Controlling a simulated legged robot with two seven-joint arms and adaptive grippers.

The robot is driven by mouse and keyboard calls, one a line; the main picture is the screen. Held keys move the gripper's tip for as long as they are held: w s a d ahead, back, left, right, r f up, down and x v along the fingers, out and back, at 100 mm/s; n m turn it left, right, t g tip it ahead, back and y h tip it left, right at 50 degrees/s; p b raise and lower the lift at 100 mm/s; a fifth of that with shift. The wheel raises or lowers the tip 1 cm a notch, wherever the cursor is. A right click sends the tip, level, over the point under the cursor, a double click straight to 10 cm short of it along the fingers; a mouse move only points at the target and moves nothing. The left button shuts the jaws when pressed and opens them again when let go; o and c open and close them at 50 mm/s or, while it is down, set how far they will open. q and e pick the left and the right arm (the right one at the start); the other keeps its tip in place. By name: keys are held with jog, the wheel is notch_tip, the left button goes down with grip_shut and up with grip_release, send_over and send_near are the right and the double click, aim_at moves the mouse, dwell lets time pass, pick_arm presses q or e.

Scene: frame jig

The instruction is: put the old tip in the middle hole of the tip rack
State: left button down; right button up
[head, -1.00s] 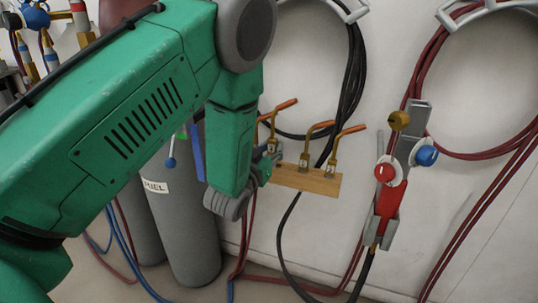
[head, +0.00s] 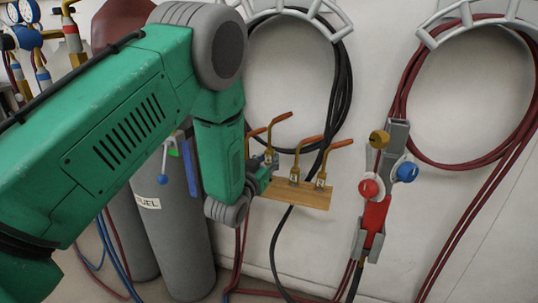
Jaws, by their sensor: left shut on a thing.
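My left gripper (head: 267,172) is at the left part of the wooden tip rack (head: 292,196), shut on a brass tip with a bent copper end (head: 272,138). I take this to be the old tip; it is roughly upright, its lower end a little above the rack's top. Two similar tips, one (head: 297,168) near the middle and one (head: 322,168) at the right, stand in the rack. Another copper end (head: 256,132) shows behind the held tip, its lower part hidden. My gripper and arm hide the rack's left end, and I cannot make out the middle hole. My right gripper is not in view.
A torch with red and blue knobs (head: 374,212) sits in a grey wall bracket right of the rack. Dark hose (head: 345,85) and red hose (head: 408,85) hang in coils. A grey fuel cylinder (head: 175,240) stands behind my left arm.

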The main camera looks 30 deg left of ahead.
pick_arm(q)
jog(key=shift+a+r+p, duration=0.1)
jog(key=shift+r+p, duration=0.2)
jog(key=shift+p, duration=0.15)
jog(key=shift+a+f+b, duration=0.2)
jog(key=shift+f+b, duration=0.1)
jog(key=shift+f, duration=0.2)
jog(key=shift+d+f+b, duration=0.15)
jog(key=shift+f+b, duration=0.55)
jog(key=shift+f, duration=0.05)
jog(key=shift+f+b, duration=0.5)
jog(key=shift+f, duration=0.3)
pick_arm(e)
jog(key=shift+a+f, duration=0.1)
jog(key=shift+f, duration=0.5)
pick_arm(q)
jog(key=shift+f+b, duration=0.3)
jog(key=shift+f, duration=0.3)
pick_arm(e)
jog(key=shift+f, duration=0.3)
pick_arm(q)
jog(key=c, duration=1.4)
grip_release()
jog(key=shift+o, duration=0.2)
jog(key=s+d, duration=0.1)
jog(key=s, duration=1.1)
jog(key=shift+d+f, duration=0.15)
jog(key=shift+f, duration=0.3)
